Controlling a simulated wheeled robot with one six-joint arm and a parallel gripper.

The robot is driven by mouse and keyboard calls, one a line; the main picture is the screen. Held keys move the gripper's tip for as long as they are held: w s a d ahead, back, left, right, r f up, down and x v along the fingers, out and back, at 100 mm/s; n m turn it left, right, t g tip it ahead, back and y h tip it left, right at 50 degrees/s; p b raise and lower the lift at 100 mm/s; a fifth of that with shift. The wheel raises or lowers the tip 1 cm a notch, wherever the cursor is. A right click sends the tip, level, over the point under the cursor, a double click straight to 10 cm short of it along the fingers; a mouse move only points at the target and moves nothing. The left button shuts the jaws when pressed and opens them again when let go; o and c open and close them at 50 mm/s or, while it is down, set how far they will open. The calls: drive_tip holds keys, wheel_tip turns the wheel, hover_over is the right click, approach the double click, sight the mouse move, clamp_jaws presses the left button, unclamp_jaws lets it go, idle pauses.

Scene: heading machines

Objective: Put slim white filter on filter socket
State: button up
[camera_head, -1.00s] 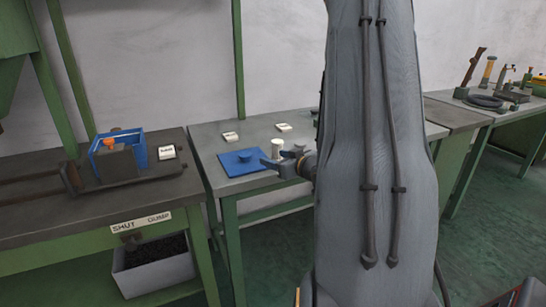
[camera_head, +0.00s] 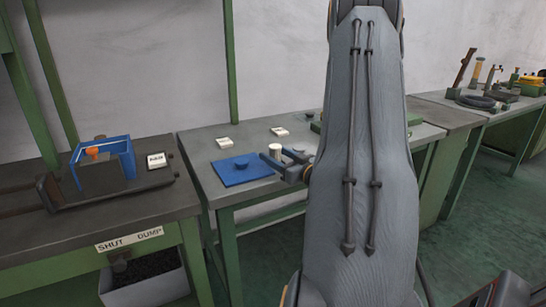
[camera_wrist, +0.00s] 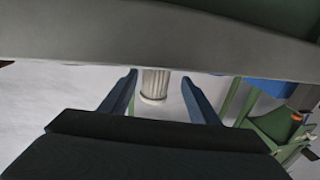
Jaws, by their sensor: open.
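The slim white filter (camera_head: 274,149) stands upright on the middle table, right of a blue plate (camera_head: 228,178). A low round blue boss (camera_head: 241,162), which looks like the filter socket, rises from the plate with nothing on it. My gripper (camera_head: 275,155) is open and low at the table's front side, close to the filter. In the wrist view the ribbed filter (camera_wrist: 154,86) shows between my two spread fingers (camera_wrist: 158,79), with gaps at both sides. I cannot tell how deep it lies between them.
My arm hides the table's right part. A right bench (camera_head: 440,107) holds tools. Bare tabletop surrounds the plate.

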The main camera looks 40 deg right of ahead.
drive_tip(key=shift+w+d+r, duration=0.1)
drive_tip(key=shift+w+d, duration=0.1)
drive_tip(key=shift+w, duration=0.2)
drive_tip(key=shift+w+d+p, duration=0.2)
drive_tip(key=shift+w+p, duration=0.05)
drive_tip(key=shift+w, duration=0.8)
drive_tip(key=shift+w+d+p, duration=0.2)
drive_tip(key=shift+w+p, duration=0.05)
drive_tip(key=shift+w, duration=0.8)
drive_tip(key=shift+r, duration=0.1)
drive_tip(key=c, duration=1.2)
drive_tip(key=shift+c, duration=0.2)
